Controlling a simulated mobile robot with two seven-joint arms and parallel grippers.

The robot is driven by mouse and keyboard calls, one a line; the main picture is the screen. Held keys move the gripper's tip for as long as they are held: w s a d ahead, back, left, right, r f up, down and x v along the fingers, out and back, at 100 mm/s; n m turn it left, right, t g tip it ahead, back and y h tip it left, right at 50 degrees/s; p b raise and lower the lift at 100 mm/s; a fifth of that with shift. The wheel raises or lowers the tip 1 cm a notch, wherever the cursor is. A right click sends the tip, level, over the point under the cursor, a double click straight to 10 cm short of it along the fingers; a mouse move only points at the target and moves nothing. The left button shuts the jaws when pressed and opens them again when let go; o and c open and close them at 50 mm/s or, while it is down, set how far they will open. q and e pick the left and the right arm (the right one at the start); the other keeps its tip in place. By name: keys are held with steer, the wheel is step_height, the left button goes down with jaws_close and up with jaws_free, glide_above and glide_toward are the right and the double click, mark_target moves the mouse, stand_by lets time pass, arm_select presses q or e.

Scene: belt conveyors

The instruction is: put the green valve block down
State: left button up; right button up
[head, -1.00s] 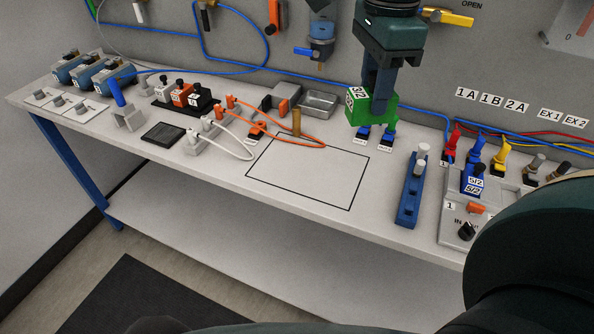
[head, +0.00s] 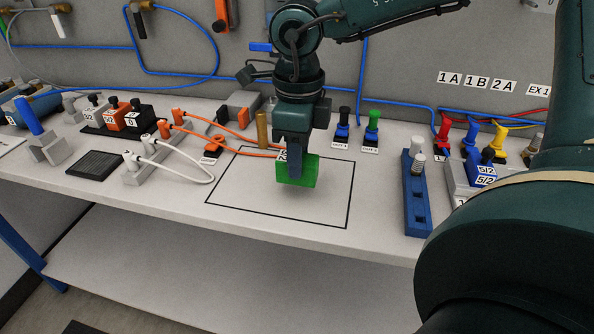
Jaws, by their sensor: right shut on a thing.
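The green valve block (head: 310,172) is held in my right gripper (head: 294,165), which points down with its fingers shut on it. A white label shows on the block's left side, partly hidden by the fingers. The block hangs over the black-outlined rectangle (head: 349,205) on the white bench, towards its back middle. A shadow lies under it; I cannot tell how large the gap to the bench is. My left gripper is not in view.
A brass peg (head: 262,130) stands close behind and left of the gripper. Orange cables (head: 225,133) run along the outline's left back side. A blue rack (head: 416,205) stands to the right. Two connectors, one black (head: 343,125) and one green (head: 372,130), stand behind. The outline's front is clear.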

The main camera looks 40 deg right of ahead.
steer(key=shift+f, duration=1.75)
steer(key=shift+f+b, duration=0.2)
steer(key=shift+b, duration=0.15)
steer(key=o, duration=1.2)
steer(key=shift+c, duration=0.2)
steer(key=shift+r, duration=0.1)
steer(key=shift+r+p, duration=0.25)
steer(key=shift+p, duration=0.2)
step_height(320, 180, up, 12)
steer(key=shift+f+p, duration=0.15)
steer(key=shift+p, duration=0.2)
